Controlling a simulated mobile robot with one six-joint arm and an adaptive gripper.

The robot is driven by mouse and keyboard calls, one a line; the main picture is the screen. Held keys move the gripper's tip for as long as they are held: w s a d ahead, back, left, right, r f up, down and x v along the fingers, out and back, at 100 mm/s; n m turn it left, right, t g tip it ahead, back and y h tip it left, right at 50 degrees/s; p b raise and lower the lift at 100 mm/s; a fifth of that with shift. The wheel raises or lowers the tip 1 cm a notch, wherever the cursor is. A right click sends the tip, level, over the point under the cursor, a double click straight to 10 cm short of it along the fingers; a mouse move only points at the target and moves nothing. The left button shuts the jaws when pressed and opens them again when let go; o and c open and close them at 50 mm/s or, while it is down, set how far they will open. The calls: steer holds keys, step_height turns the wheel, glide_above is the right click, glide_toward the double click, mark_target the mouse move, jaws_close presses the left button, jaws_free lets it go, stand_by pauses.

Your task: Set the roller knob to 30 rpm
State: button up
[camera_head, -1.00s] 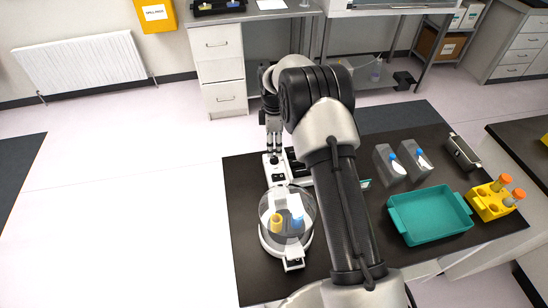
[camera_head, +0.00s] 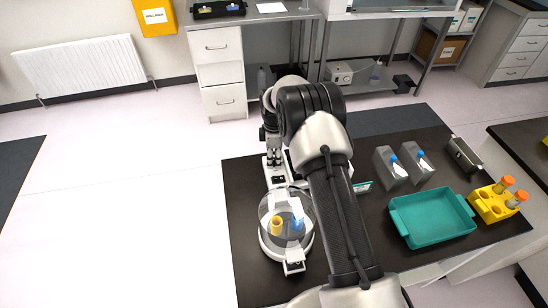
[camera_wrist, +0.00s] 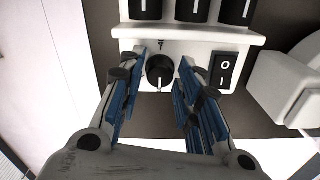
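The roller knob (camera_wrist: 159,71) is a round black dial with a white pointer line, on the white front of the cell processor (camera_head: 275,172). In the wrist view the line points down toward the picture's bottom. My gripper (camera_wrist: 162,64) is open, with one blue-padded finger on each side of the knob. Gaps show between the fingers and the knob, so it is not gripped. In the head view my gripper (camera_head: 273,160) is over the processor's far end, and the knob cannot be made out there. I cannot read any rpm marks.
A black rocker switch (camera_wrist: 227,70) sits just right of the right finger, and black cylinders (camera_wrist: 193,10) line the ledge above. A clear-covered round chamber (camera_head: 286,222) is at the processor's near end. A teal tray (camera_head: 433,217) and yellow tube rack (camera_head: 492,204) stand to the right.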

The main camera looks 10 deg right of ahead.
mark_target(274, 160)
jaws_close()
steer(key=m, duration=0.4)
steer(key=shift+m, duration=0.4)
steer(key=shift+o, duration=2)
jaws_free()
steer(key=shift+r, duration=0.15)
steer(key=shift+r, duration=3.85)
